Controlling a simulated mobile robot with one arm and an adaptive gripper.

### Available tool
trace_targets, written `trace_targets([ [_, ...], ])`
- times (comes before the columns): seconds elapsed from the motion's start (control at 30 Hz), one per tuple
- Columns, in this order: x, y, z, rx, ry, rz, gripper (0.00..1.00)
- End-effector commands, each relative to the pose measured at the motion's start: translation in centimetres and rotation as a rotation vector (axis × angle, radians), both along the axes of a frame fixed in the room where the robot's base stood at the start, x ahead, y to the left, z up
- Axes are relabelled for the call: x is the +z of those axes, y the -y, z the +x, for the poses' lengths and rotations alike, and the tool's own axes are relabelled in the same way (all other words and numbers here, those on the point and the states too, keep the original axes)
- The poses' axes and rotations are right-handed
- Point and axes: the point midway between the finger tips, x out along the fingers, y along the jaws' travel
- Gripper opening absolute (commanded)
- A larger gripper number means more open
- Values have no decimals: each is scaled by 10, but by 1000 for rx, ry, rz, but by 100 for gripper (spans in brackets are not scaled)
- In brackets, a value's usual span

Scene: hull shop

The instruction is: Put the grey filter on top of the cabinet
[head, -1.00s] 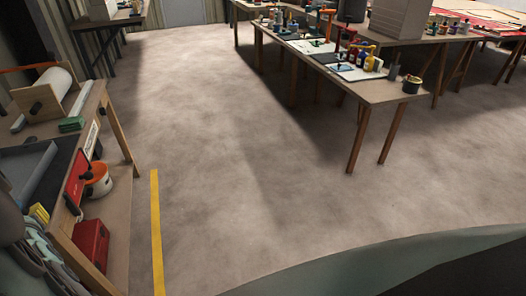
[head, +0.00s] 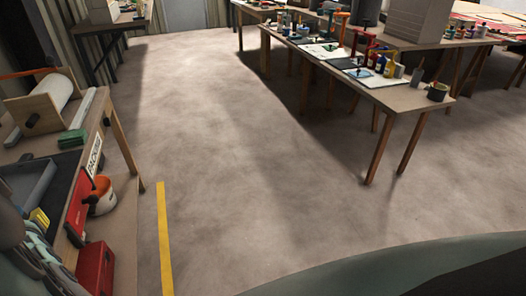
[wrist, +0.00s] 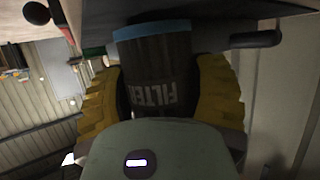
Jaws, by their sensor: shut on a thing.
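My gripper (wrist: 160,75) shows in the wrist view, with its two yellow ridged fingers closed on either side of the grey filter (wrist: 158,88). The filter is a dark grey body with a blue band at its upper end and pale "FILTER" lettering that reads turned around. The filter's lower part is hidden behind my gripper's housing. I cannot make out a cabinet for certain in either view.
A cluttered bench (head: 124,190) stands at left, with a red box (head: 96,268) on its lower shelf. A long worktable (head: 405,100) with bottles and tools stands at right. Open floor (head: 220,150) lies between, with a yellow line (head: 164,235). A dark bar (wrist: 256,40) is close by the filter.

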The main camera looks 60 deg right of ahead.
Motion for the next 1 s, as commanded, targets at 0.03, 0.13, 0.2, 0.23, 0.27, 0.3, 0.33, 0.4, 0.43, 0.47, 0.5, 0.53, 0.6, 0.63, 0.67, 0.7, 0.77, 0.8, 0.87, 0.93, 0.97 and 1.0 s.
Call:
trace_targets([
  [0.03,-5,0,-2,0,2,0,22],
  [0.13,-2,0,-1,0,4,0,22],
  [0.2,-2,0,-1,0,4,0,22],
  [0.23,-2,0,-1,0,4,0,22],
  [0.27,-2,0,-1,0,4,0,22],
  [0.3,-3,0,-1,0,4,0,22],
  [0.33,-4,0,-1,0,4,1,22],
  [0.4,-7,0,-1,0,3,1,22],
  [0.43,-6,0,-1,0,3,1,67],
  [0.47,-5,0,-1,0,3,0,70],
  [0.5,-5,0,-1,0,3,1,74],
  [0.53,-5,0,-1,0,3,1,77],
  [0.6,-5,0,-1,0,3,1,85],
  [0.63,-5,0,-1,0,3,1,88],
  [0.67,-5,0,-1,-1,3,0,91],
  [0.7,-6,0,-1,-1,3,0,95],
  [0.77,-6,0,-1,-1,3,0,95],
  [0.8,-6,0,-1,-1,3,0,95],
  [0.87,-6,0,-1,-1,2,1,95],
  [0.93,-5,0,-1,-1,2,1,95],
  [0.97,-5,0,-1,-1,3,0,95],
  [1.0,-3,0,-1,-1,3,0,95],
])
